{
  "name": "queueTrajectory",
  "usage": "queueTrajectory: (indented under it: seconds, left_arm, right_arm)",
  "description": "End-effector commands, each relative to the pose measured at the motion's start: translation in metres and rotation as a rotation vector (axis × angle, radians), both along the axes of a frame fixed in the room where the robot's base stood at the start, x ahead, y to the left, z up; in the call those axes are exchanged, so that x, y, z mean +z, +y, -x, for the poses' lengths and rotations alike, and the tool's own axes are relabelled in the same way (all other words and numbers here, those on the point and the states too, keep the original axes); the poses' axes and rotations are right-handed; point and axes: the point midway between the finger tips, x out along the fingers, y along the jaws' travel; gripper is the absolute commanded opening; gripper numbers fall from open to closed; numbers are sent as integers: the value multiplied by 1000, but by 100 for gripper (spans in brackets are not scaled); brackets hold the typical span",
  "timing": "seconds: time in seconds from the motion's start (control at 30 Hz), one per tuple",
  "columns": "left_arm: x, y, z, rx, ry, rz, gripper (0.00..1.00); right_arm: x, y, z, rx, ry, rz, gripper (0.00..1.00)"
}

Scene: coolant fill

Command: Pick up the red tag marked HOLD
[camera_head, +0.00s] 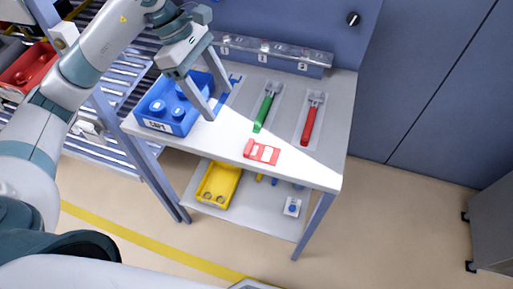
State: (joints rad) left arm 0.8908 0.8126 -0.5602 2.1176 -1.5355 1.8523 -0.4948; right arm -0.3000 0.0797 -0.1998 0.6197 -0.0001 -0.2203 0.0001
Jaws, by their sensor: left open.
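The red tag (262,152) lies flat on the grey workbench (215,149) near its front edge. It has pale patches on its face; any wording is too small to read. My left gripper (219,105) comes in from the upper left. Its two fingers are spread apart and empty, above the bench beside the blue bin. The tag is apart from the fingers, to their lower right. My right gripper is not in view.
A blue bin (182,118) with round blue items stands at the bench's left. A green-handled tool (263,115) and a red-handled tool (309,124) lie behind the tag. A yellow tray (216,182) is on the lower shelf. The bench right of the tag is clear.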

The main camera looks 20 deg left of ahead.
Motion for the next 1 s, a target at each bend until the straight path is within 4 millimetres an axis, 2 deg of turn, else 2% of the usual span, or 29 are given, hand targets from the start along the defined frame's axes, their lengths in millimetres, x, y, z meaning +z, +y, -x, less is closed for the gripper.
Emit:
queueTrajectory:
  seconds: [0.17,0.63,0.8,1.0]
  left_arm:
    - [-19,-10,2,-3,5,1,66]
    - [-90,-39,2,-2,5,1,66]
    - [-103,-43,2,-1,2,1,66]
    - [-105,-44,1,-1,1,0,66]
  right_arm:
    - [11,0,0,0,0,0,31]
    - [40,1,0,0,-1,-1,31]
    - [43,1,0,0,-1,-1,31]
    - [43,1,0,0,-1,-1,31]
